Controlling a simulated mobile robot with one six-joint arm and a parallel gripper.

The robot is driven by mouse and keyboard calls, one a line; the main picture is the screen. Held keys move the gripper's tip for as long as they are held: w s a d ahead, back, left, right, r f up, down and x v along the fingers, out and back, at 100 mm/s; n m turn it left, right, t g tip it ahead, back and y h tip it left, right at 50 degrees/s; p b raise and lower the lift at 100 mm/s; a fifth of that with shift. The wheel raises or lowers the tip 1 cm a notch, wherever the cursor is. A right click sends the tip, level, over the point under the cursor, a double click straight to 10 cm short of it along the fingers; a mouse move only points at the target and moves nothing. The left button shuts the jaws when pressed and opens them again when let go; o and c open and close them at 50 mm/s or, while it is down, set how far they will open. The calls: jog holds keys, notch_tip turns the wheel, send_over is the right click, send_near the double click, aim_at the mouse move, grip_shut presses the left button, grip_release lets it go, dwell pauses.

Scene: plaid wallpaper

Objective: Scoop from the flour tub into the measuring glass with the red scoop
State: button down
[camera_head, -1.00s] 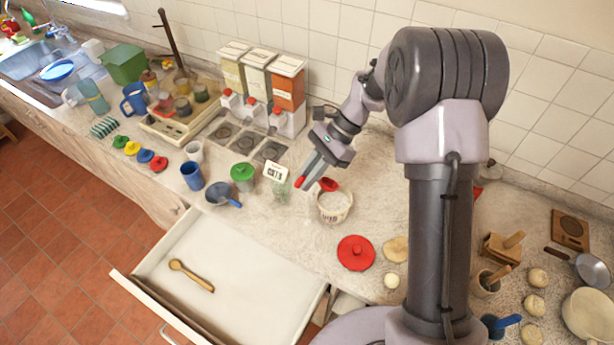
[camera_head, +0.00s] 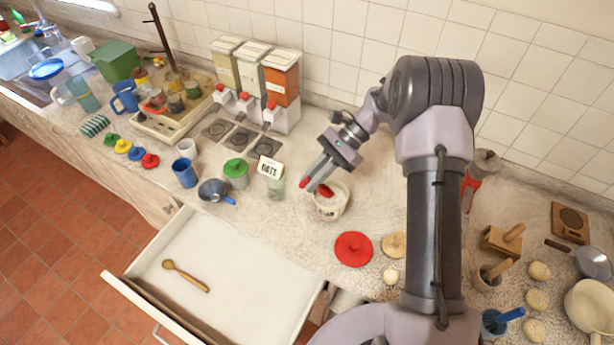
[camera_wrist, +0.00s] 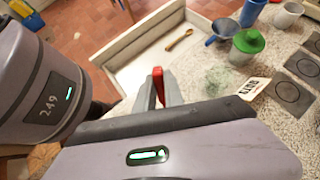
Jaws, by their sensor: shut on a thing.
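My gripper (camera_head: 314,181) is shut on the red scoop (camera_head: 326,190) by its handle, whose red end (camera_wrist: 157,85) shows between the fingers in the wrist view. In the head view the scoop's bowl is at the mouth of the flour tub (camera_head: 330,211), a cream tub with white flour inside. Whether the bowl touches the flour, or holds any, I cannot tell. The measuring glass (camera_head: 277,189) stands left of the tub, clear and seemingly empty; it also shows in the wrist view (camera_wrist: 217,79). The tub is hidden in the wrist view.
A lettered card (camera_head: 270,167) stands just behind the glass, with a green-lidded jar (camera_head: 236,173) and a blue funnel-like pan (camera_head: 215,191) to the left. A red lid (camera_head: 353,248) lies in front of the tub. An open drawer (camera_head: 225,262) holds a wooden spoon (camera_head: 185,275).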

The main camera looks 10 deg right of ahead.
jog(key=shift+w+d+f+y+b, duration=0.1)
jog(key=shift+d+f+y+b, duration=0.15)
jog(key=shift+f, duration=0.35)
jog(key=shift+w+d+f+y+b, duration=0.15)
jog(key=shift+f+b, duration=0.15)
jog(key=shift+f, duration=0.25)
notch_tip(320, 180, down, 6)
jog(key=a+t+h+b, duration=0.1)
jog(key=t+h+b, duration=0.1)
jog(key=h+b, duration=0.45)
jog(key=s+a+r+t+h+p, duration=0.2)
jog(key=a+r+h, duration=0.2)
jog(key=r, duration=0.5)
jog(key=shift+s+a+r, duration=0.15)
jog(key=shift+s+a, duration=0.25)
jog(key=shift+a, duration=0.1)
